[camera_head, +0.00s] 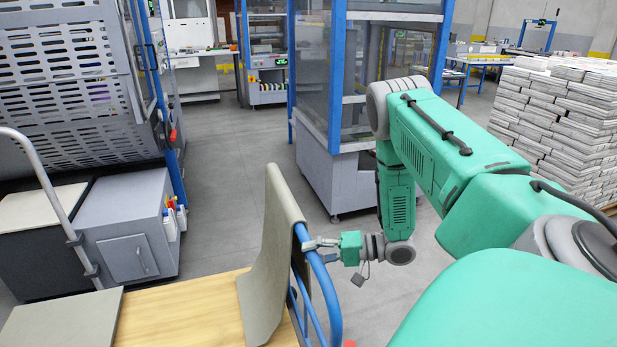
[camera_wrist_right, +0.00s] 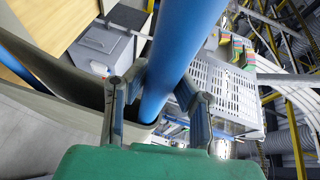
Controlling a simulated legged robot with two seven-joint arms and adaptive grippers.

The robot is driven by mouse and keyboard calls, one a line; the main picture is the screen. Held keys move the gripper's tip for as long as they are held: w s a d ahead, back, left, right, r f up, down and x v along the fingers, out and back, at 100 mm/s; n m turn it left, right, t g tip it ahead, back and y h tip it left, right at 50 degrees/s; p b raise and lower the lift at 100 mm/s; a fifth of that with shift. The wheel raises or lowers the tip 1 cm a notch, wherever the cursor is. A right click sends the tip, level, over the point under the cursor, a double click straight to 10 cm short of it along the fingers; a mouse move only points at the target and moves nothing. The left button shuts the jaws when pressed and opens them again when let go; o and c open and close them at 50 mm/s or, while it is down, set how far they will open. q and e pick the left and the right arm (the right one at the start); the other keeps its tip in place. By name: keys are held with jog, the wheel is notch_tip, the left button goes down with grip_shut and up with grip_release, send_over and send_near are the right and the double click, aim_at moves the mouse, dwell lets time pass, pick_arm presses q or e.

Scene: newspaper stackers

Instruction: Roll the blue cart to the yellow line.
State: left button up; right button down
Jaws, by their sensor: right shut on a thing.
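The blue cart has a light wooden deck (camera_head: 185,315) at the bottom of the head view and a blue tubular handle (camera_head: 328,290) at its right end. A grey-beige sheet (camera_head: 272,255) hangs over the handle and down onto the deck. My right gripper (camera_head: 318,244) is shut on the handle near its upper bend. In the right wrist view, the fingers (camera_wrist_right: 160,85) sit on both sides of the blue tube (camera_wrist_right: 190,35). My left gripper is not in view. I cannot make out a yellow line on the floor.
A grey slotted machine (camera_head: 65,75) and a grey cabinet (camera_head: 130,230) stand at the left. A blue-framed glazed machine (camera_head: 335,170) stands ahead. Stacks of newspapers (camera_head: 560,115) are at the right. Grey floor (camera_head: 235,165) is clear between the machines.

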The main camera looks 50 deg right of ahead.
jog(key=shift+s+a+f, duration=0.2)
jog(key=shift+s+f, duration=0.05)
jog(key=shift+f, duration=0.05)
jog(key=c, duration=1.3)
grip_release()
jog(key=shift+w+r, duration=0.1)
jog(key=shift+w, duration=0.05)
jog(key=shift+d, duration=0.15)
jog(key=v, duration=1.2)
